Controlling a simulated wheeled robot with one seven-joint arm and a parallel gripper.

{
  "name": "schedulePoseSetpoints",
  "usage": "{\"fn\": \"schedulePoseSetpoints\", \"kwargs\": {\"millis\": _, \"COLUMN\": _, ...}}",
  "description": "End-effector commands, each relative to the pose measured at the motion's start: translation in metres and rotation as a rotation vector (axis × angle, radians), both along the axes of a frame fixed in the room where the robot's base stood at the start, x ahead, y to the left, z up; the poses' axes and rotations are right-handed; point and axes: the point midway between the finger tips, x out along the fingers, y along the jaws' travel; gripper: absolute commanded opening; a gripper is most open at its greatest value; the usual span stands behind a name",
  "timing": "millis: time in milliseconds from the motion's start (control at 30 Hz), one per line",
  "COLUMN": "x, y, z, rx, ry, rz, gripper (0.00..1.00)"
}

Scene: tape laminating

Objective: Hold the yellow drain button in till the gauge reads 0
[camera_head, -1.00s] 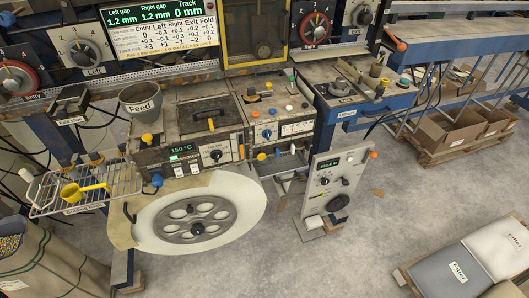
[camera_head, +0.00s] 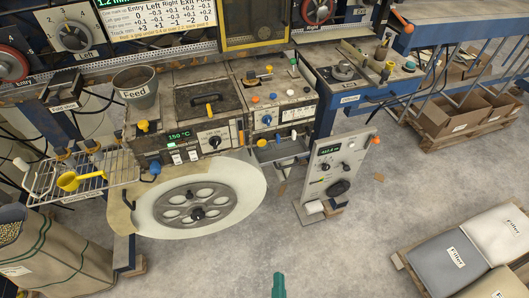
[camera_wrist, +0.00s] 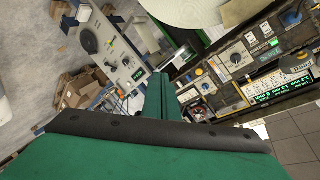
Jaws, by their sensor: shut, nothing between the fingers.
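I cannot tell by label which is the drain button. A round dial (camera_wrist: 202,113) shows in the wrist view, but its reading is too small to make out. My gripper (camera_head: 279,286), green, shows only in part at the bottom edge of the head view, well apart from the knobs. It is shut and empty; its green fingers also show in the wrist view (camera_wrist: 158,97).
A large white reel (camera_head: 195,208) sits in front of the oven unit. A grey control panel (camera_head: 333,180) stands on the floor to the right. Filler bags (camera_head: 492,238) lie on a pallet at the right. A wire rack (camera_head: 85,175) juts out at the left. The middle floor is clear.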

Motion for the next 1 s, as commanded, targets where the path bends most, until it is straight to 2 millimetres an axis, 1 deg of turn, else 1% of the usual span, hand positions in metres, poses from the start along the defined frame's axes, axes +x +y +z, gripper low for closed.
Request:
{"fn": "schedulePoseSetpoints", "kwargs": {"millis": 33, "x": 0.02, "y": -0.004, "z": -0.002, "rx": 0.133, "ry": -0.013, "rz": -0.028, "gripper": 0.0}}
{"fn": "schedulePoseSetpoints", "kwargs": {"millis": 133, "x": 0.053, "y": -0.011, "z": -0.005, "rx": 0.422, "ry": -0.025, "rz": -0.079, "gripper": 0.0}}
{"fn": "schedulePoseSetpoints", "kwargs": {"millis": 267, "x": 0.098, "y": -0.016, "z": -0.001, "rx": 0.803, "ry": -0.034, "rz": -0.127, "gripper": 0.0}}
{"fn": "schedulePoseSetpoints", "kwargs": {"millis": 300, "x": 0.112, "y": -0.016, "z": 0.003, "rx": 0.92, "ry": -0.035, "rz": -0.137, "gripper": 0.0}}
{"fn": "schedulePoseSetpoints", "kwargs": {"millis": 367, "x": 0.133, "y": -0.017, "z": 0.009, "rx": 1.097, "ry": -0.032, "rz": -0.147, "gripper": 0.0}}
{"fn": "schedulePoseSetpoints", "kwargs": {"millis": 400, "x": 0.147, "y": -0.016, "z": 0.014, "rx": 1.215, "ry": -0.028, "rz": -0.151, "gripper": 0.0}}
{"fn": "schedulePoseSetpoints", "kwargs": {"millis": 467, "x": 0.167, "y": -0.015, "z": 0.024, "rx": 1.391, "ry": -0.017, "rz": -0.153, "gripper": 0.0}}
{"fn": "schedulePoseSetpoints", "kwargs": {"millis": 500, "x": 0.18, "y": -0.014, "z": 0.031, "rx": 1.507, "ry": -0.005, "rz": -0.151, "gripper": 0.0}}
{"fn": "schedulePoseSetpoints", "kwargs": {"millis": 600, "x": 0.208, "y": -0.01, "z": 0.051, "rx": 1.769, "ry": 0.034, "rz": -0.138, "gripper": 0.0}}
{"fn": "schedulePoseSetpoints", "kwargs": {"millis": 700, "x": 0.229, "y": -0.007, "z": 0.071, "rx": 1.979, "ry": 0.081, "rz": -0.12, "gripper": 0.0}}
{"fn": "schedulePoseSetpoints", "kwargs": {"millis": 800, "x": 0.243, "y": -0.003, "z": 0.087, "rx": 2.129, "ry": 0.128, "rz": -0.104, "gripper": 0.0}}
{"fn": "schedulePoseSetpoints", "kwargs": {"millis": 900, "x": 0.25, "y": -0.002, "z": 0.096, "rx": 2.215, "ry": 0.159, "rz": -0.093, "gripper": 0.0}}
{"fn": "schedulePoseSetpoints", "kwargs": {"millis": 1000, "x": 0.253, "y": 0.0, "z": 0.101, "rx": 2.253, "ry": 0.175, "rz": -0.088, "gripper": 0.0}}
